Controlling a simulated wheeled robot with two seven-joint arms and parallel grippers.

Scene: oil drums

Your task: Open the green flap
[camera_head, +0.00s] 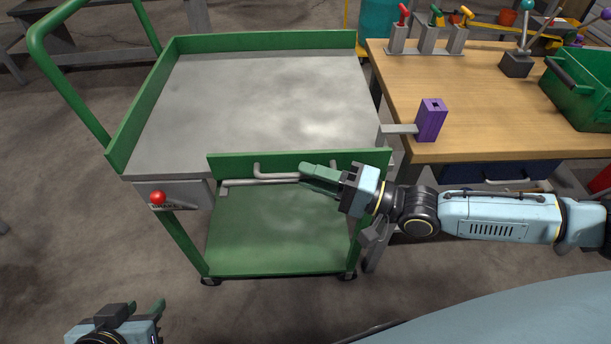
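The green flap (232,161) is the low green panel along the front edge of the cart's grey top (250,100). It stands about upright, with a grey bent-pipe handle (262,174) and a grey rod (240,183) on its front. My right gripper (303,177) points left at the flap's front, and its green fingers overlap the handle and rod. The fingers hide part of them, so I cannot tell whether they grip anything. My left gripper (146,306) is low at the left, away from the cart, with its fingers apart and nothing visible between them.
A red knob (158,198) sits on the cart's front left. The cart has a lower green shelf (285,235) and a green push handle (70,90). A wooden workbench (480,100) at the right holds a purple block (431,120), levers and a green crate (585,90).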

